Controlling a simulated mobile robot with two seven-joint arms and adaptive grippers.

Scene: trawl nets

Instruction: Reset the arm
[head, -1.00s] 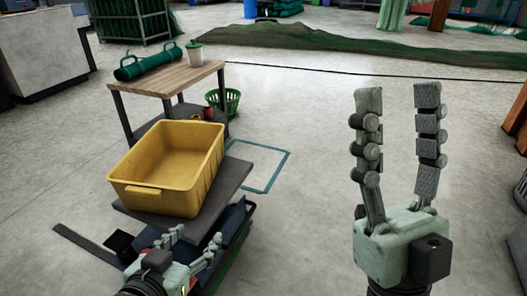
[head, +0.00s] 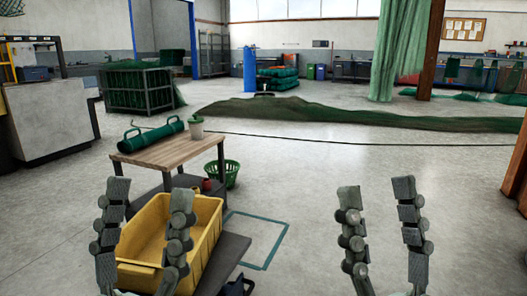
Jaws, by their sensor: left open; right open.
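My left gripper (head: 148,190) is open and empty, with its fingers pointing up in front of the yellow crate. My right gripper (head: 376,192) is also open and empty, fingers up, over bare floor at the lower right. Only the fingers of both grippers show; the palms and arms are below the picture edge. The yellow crate (head: 207,262) sits on a dark platform (head: 229,252) and looks empty where its inside shows. The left gripper's fingers cover part of it.
A green net heap (head: 300,112) lies farther back. The floor at centre right is clear.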

